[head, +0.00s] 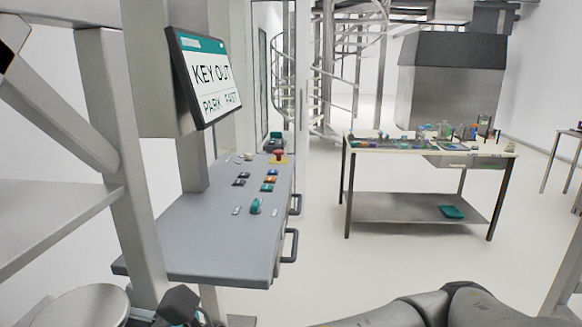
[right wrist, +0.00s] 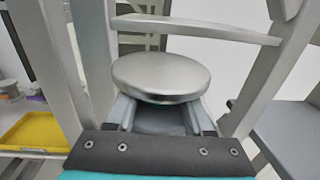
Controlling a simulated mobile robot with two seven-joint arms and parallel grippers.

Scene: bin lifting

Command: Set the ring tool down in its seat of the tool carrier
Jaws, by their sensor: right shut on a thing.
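A round, flat, polished metal disc (right wrist: 160,76) fills the middle of the right wrist view. It also shows at the lower left of the head view (head: 85,306). I take it for the ring tool; no hole is visible in its top. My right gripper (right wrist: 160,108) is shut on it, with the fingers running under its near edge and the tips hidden. In the head view my right gripper (head: 140,314) is partly cut off by the bottom edge. I cannot make out the tool carrier or its seat. My left gripper is not in view.
Grey steel frame bars (right wrist: 250,100) stand around the disc. A yellow tray (right wrist: 35,128) lies at the left. A grey control desk (head: 215,230) with buttons stands under a "KEY OUT" screen (head: 205,80). A cluttered workbench (head: 480,153) stands farther right, with open floor (head: 380,265) before it.

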